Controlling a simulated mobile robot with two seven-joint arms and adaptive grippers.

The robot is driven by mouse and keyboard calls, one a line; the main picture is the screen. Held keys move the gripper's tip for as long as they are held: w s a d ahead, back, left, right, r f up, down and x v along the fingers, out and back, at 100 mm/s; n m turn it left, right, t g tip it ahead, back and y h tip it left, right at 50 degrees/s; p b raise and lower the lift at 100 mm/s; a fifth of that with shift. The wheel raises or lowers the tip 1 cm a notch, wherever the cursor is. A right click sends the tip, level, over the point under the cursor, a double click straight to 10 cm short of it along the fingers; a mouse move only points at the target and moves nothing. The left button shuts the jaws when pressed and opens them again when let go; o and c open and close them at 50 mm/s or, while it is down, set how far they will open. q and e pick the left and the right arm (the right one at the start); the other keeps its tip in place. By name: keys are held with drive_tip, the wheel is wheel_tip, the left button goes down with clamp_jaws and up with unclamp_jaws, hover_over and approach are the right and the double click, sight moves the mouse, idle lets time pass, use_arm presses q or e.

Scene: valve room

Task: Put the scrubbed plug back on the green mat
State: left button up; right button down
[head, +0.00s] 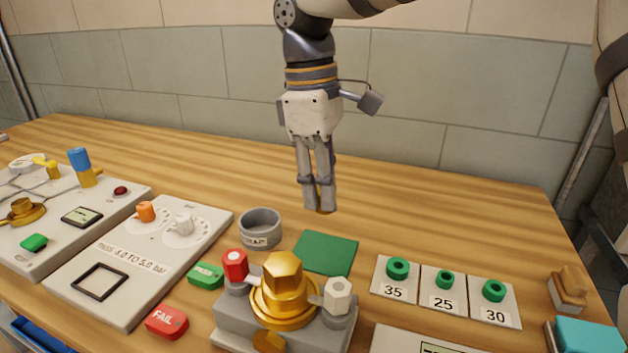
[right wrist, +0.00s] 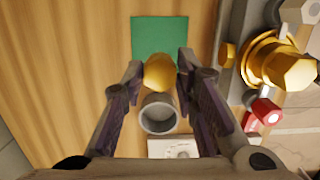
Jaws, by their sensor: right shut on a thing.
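My right gripper (head: 320,207) hangs above the table, pointing down, shut on the plug. The plug is a rounded gold-coloured piece; in the head view only a sliver of the plug (head: 326,211) shows below the fingertips. In the right wrist view the plug (right wrist: 158,72) sits between the fingers of the gripper (right wrist: 159,70). The green mat (head: 325,253) is a flat, bare square on the table, below and a little nearer than the gripper in the head view. The mat also shows in the right wrist view (right wrist: 160,36), just beyond the plug. My left gripper is not in view.
A grey round cup (head: 260,229) stands left of the mat. A brass valve (head: 283,290) on a grey block, with red and white knobs, stands in front. Green rings (head: 445,280) on numbered cards and a brush (head: 568,288) are right. The back table is clear.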

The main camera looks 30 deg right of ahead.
sight(324, 213)
drive_tip(key=shift+w, duration=0.3)
drive_tip(key=f, duration=0.5)
drive_tip(key=shift+s+d+f, duration=0.1)
drive_tip(key=shift+s, duration=0.2)
drive_tip(key=shift+f, duration=0.6)
drive_tip(key=shift+f, duration=1.1)
idle(1.2)
drive_tip(key=c, duration=1.2)
unclamp_jaws()
drive_tip(key=shift+r, duration=4)
